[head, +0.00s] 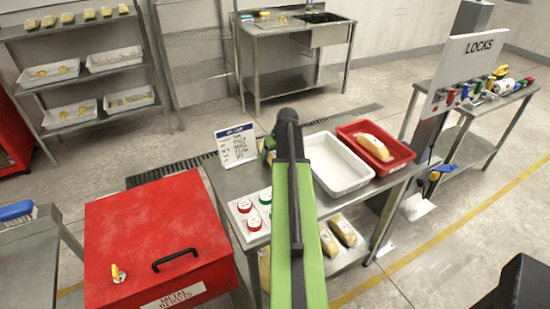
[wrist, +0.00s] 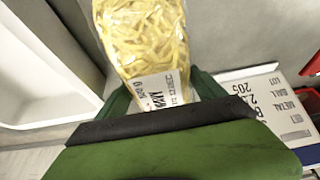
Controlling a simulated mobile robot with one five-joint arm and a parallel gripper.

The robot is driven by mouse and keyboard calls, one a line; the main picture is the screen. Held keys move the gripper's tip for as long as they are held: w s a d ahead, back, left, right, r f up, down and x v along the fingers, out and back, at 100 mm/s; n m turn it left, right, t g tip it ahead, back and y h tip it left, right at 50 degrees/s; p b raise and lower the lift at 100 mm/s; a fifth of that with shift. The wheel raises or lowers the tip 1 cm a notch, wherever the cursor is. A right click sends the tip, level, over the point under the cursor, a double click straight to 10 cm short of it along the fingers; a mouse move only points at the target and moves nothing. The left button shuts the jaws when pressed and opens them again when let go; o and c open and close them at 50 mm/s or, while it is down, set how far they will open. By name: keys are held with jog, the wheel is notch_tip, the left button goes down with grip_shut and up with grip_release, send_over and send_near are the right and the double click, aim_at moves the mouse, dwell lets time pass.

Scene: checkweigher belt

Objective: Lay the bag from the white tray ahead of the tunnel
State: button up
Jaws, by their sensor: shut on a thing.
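My gripper (wrist: 160,95) is shut on a clear bag (wrist: 147,42) of yellow strips with a white printed label, seen close in the wrist view. In the head view my green arm hides most of the gripper and the bag; only a small part of the gripper (head: 266,146) shows left of the arm, by the sign. The white tray (head: 338,186) looks empty on the steel table, right of my arm. Its edge shows at the left of the wrist view (wrist: 52,112). I cannot make out the tunnel in either view.
A red tray (head: 408,153) with another bag (head: 376,147) stands right of the white tray. A red metal-rejects box (head: 160,240) stands front left.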

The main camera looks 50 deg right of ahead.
jog(key=o, duration=1.7)
jog(key=shift+o, duration=0.2)
jog(key=p+v, duration=1)
jog(key=v, duration=0.1)
jog(key=shift+w+r, duration=0.1)
jog(key=shift+r, duration=0.2)
jog(key=shift+s+r+p, duration=0.3)
jog(key=shift+r+p, duration=0.1)
jog(key=shift+p, duration=0.25)
jog(key=shift+f, duration=0.15)
